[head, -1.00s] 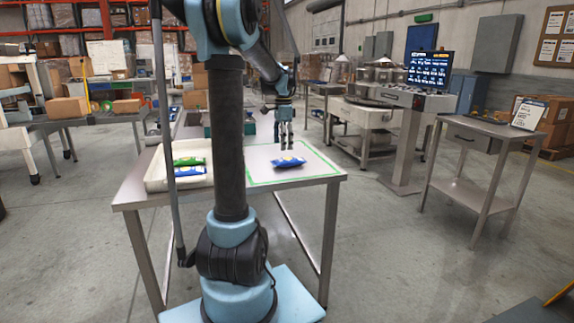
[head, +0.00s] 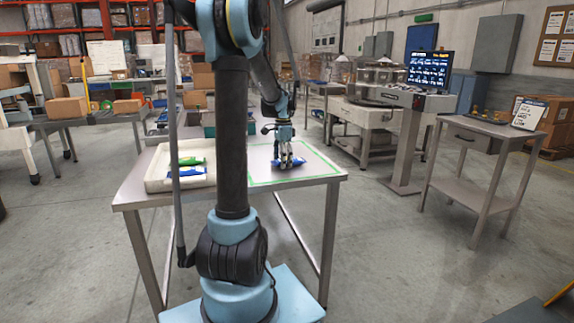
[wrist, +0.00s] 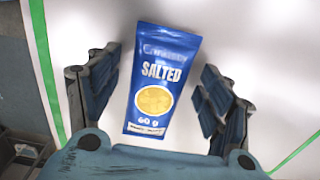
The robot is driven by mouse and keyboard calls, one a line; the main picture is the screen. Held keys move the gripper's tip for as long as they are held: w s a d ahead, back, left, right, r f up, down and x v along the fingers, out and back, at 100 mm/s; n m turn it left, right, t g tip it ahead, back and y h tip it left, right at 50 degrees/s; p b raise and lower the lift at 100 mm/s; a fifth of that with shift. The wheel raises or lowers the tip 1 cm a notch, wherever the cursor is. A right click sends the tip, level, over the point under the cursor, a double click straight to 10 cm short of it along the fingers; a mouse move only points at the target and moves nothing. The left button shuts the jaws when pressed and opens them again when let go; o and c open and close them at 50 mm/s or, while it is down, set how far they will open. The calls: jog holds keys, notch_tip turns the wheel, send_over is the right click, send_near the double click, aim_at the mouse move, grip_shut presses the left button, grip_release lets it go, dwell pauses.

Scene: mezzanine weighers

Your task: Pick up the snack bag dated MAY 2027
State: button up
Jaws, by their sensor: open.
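A blue snack bag marked "SALTED" (wrist: 157,82) lies on the table inside a green outlined area. In the wrist view it lies face up between my two open fingers, with a gap on each side. No date can be read on it. In the head view my gripper (head: 287,158) is down over this blue bag (head: 291,163) and partly hides it. A green bag (head: 190,160) and another blue bag (head: 188,172) lie in the white tray (head: 152,182) at the table's left; their print is too small to read.
The steel table (head: 330,178) has bare room around the blue bag. A teal bin (head: 209,128) stands at the table's back. A weigher with a lit screen (head: 428,70) and a side table (head: 490,128) stand to the right.

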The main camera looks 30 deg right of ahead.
jog(key=shift+c, duration=0.3)
jog(key=c, duration=1.1)
jog(key=shift+r, duration=0.15)
